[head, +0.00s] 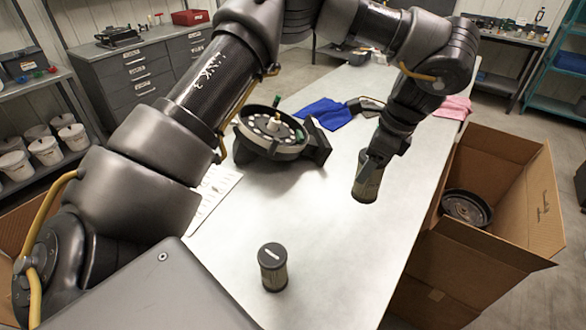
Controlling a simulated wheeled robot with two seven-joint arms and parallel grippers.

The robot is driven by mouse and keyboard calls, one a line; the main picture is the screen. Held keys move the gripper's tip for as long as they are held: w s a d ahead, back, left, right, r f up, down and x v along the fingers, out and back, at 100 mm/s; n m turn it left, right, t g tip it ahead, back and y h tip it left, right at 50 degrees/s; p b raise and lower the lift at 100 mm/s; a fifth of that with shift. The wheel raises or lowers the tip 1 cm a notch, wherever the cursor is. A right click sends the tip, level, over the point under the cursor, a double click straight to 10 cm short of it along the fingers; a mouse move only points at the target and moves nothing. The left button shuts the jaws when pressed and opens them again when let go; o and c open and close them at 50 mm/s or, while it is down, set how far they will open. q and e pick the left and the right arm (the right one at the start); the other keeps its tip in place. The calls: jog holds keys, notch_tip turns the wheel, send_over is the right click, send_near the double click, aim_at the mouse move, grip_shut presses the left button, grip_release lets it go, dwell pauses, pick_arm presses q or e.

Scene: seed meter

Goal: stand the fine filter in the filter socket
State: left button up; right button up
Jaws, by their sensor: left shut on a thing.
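My left gripper (376,158) is shut on a cylindrical filter (367,185) with a brownish mesh side and dark end. It holds the filter roughly upright over the right part of the table; the fingers hide its top. A second filter (272,268) stands upright on the table near the front, with a dark cap bearing a white bar. I cannot tell from the picture which of the two is the fine one. The seed meter (270,135), a round dark housing with a pale disc, sits left of the held filter. I cannot make out the filter socket. My right gripper is not in view.
The pale table (330,245) is clear between the two filters. A blue cloth (323,112) and a pink cloth (455,106) lie farther back. A white sheet (213,190) lies at the left edge. An open cardboard box (528,205) holding a dark round part (466,207) stands right of the table.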

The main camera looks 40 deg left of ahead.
pick_arm(q)
jog(key=w+a+f+m+t, duration=0.1)
jog(key=a+f+m+t, duration=0.1)
jog(key=a+m, duration=0.6)
jog(key=shift+a+m+b, duration=0.3)
jog(key=shift+a+b, duration=0.1)
jog(key=shift+a, duration=1.35)
jog(key=shift+w+a+f+p, duration=0.35)
jog(key=shift+w+a+f, duration=0.3)
jog(key=shift+a+f, duration=1.6)
jog(key=shift+w+a+f+p, duration=0.4)
jog(key=shift+w+a+f, duration=0.3)
jog(key=shift+a+f, duration=1.45)
jog(key=shift+w+a+f+p, duration=0.35)
jog(key=shift+w+a+f, duration=0.3)
jog(key=shift+a+f, duration=1.6)
jog(key=shift+r, duration=0.15)
jog(key=o, duration=1.1)
